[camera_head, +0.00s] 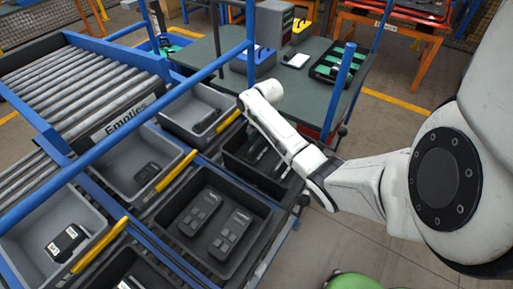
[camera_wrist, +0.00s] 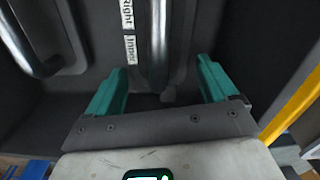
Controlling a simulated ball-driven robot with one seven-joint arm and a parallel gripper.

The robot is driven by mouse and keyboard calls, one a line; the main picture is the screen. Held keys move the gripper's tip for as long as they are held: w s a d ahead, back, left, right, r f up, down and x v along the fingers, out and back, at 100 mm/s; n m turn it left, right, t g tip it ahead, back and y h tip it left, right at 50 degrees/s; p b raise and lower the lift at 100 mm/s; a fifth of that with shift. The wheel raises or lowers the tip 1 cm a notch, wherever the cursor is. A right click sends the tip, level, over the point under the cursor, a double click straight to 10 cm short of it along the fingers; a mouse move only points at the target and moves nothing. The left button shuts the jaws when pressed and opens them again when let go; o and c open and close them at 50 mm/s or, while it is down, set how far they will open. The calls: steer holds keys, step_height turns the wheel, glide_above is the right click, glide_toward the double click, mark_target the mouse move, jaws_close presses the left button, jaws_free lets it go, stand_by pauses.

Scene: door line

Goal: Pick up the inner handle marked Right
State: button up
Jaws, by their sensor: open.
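In the head view my arm reaches over the dark bin (camera_head: 250,176), and dark handles show partly inside; my gripper is not clear there.
A yellow strip (camera_wrist: 293,103) runs beyond the bin wall at right. In the head view, a bin with two dark panels (camera_head: 232,234) stands in front. A blue rail (camera_head: 130,125) crosses the rack at left.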

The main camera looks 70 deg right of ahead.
steer(key=shift+f, duration=0.25)
steer(key=shift+c, duration=0.4)
steer(key=c, duration=0.8)
steer(key=shift+r, duration=0.1)
